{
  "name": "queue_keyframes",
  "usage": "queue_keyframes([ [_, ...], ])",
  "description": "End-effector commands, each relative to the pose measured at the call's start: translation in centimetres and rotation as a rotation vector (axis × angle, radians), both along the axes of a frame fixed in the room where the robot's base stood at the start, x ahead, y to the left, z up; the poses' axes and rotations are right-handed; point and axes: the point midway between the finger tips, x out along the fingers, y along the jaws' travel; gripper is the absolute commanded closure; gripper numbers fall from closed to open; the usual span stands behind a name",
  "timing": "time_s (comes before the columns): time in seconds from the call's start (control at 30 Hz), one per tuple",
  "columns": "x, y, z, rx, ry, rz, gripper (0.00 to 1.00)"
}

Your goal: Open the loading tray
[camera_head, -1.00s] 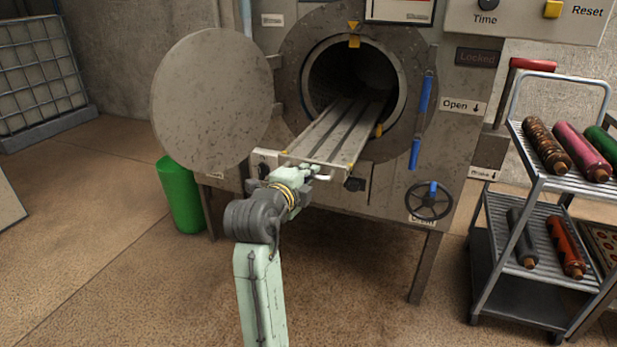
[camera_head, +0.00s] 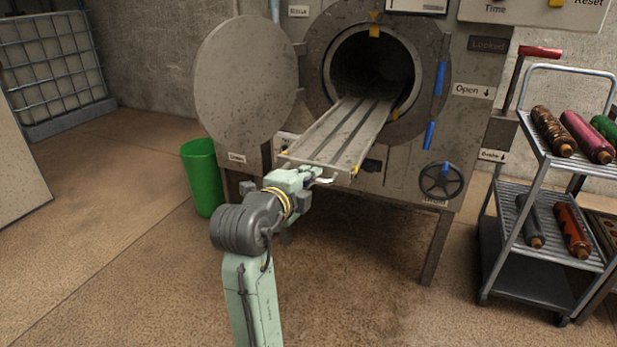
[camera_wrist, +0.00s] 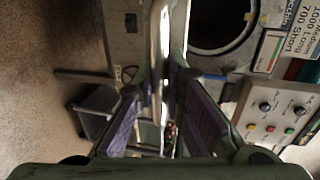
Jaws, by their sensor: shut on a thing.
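The loading tray (camera_head: 338,132) is a long grey slatted tray that sticks out of the machine's round opening (camera_head: 372,68) toward me. My gripper (camera_head: 318,180) is at the tray's front end, shut on the pale handle there. In the wrist view, the bright metal handle (camera_wrist: 158,45) runs between the two purple-padded fingers of my gripper (camera_wrist: 158,100). The tray's inner end is hidden inside the dark opening. The round door (camera_head: 246,80) stands swung open to the left.
A green bin (camera_head: 203,178) stands left of the machine. A handwheel (camera_head: 441,180) is on the machine's front, at the right. A cart (camera_head: 555,190) with several coloured rolls stands at the right. The floor in front of the machine is clear.

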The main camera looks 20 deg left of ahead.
Motion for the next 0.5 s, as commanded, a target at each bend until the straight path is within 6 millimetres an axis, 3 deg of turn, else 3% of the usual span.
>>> queue_keyframes([
  [0.27,0.03,0.01,0.03,0.000,-0.001,0.000,1.00],
  [0.3,0.03,0.01,0.03,0.000,-0.001,0.000,0.89],
  [0.5,0.04,0.00,0.03,0.000,-0.001,0.000,0.76],
])
